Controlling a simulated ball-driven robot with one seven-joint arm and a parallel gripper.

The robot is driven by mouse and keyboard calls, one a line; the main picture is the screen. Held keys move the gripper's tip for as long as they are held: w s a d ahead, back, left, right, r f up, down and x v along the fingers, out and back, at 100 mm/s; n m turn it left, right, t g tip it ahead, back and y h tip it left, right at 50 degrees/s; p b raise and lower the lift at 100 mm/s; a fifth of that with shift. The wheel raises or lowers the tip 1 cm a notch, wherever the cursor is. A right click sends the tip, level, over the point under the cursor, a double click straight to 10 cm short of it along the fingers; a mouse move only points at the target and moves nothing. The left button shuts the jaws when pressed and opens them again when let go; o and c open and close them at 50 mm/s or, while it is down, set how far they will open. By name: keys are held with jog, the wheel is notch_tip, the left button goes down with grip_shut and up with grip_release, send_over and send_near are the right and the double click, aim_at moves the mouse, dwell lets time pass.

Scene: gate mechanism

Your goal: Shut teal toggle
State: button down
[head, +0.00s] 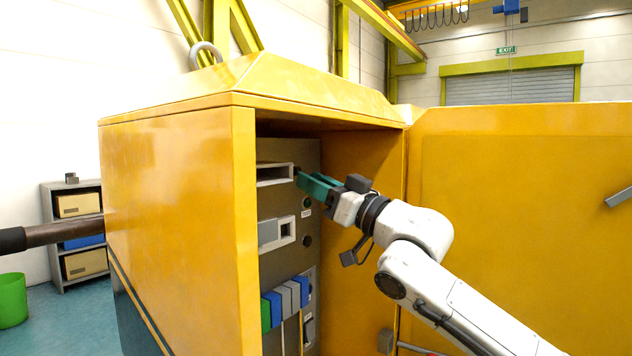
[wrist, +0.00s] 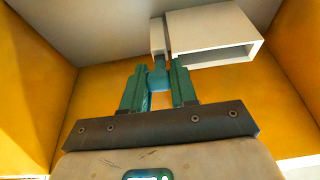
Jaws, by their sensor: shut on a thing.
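The teal toggle (wrist: 158,79) shows in the wrist view as a small blue-teal piece between the fingers. My gripper (wrist: 160,70) has green fingers and is shut on it, one finger on each side. In the head view my gripper (head: 303,179) reaches into the open yellow cabinet, near the top of the grey panel (head: 285,208). There the toggle is hidden by the fingers, so I cannot tell its position. A white rectangular housing (head: 274,174) sits just left of the fingertips; it also shows in the wrist view (wrist: 212,35).
The yellow cabinet's left wall (head: 190,200) and open door (head: 520,210) flank my arm. Lower on the panel are a white-framed slider (head: 277,233), a row of green, grey and blue switches (head: 285,300) and a rocker (head: 309,330). Round knobs sit below my gripper.

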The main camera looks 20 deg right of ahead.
notch_tip(320, 180, up, 2)
jog(key=g+h+p, duration=0.1)
jog(key=p, duration=0.2)
jog(key=g+p, duration=0.1)
jog(key=p, duration=0.2)
jog(key=shift+s+d+r+h+p, duration=0.2)
jog(key=shift+h+p, duration=0.1)
jog(key=shift+h, duration=0.1)
jog(key=g+p, duration=0.1)
jog(key=p, duration=0.1)
jog(key=g+h+p, duration=0.1)
jog(key=p, duration=0.2)
jog(key=shift+r, duration=0.35)
jog(key=shift+g+h+p, duration=0.4)
jog(key=shift+p, duration=0.35)
jog(key=shift+g+p, duration=0.3)
jog(key=shift+p, duration=0.15)
jog(key=shift+w+f, duration=0.1)
jog(key=c, duration=1)
grip_release()
jog(key=shift+o, duration=0.2)
jog(key=b+v, duration=0.2)
jog(key=v, duration=0.8)
jog(key=shift+s, duration=0.35)
jog(key=shift+d, duration=0.1)
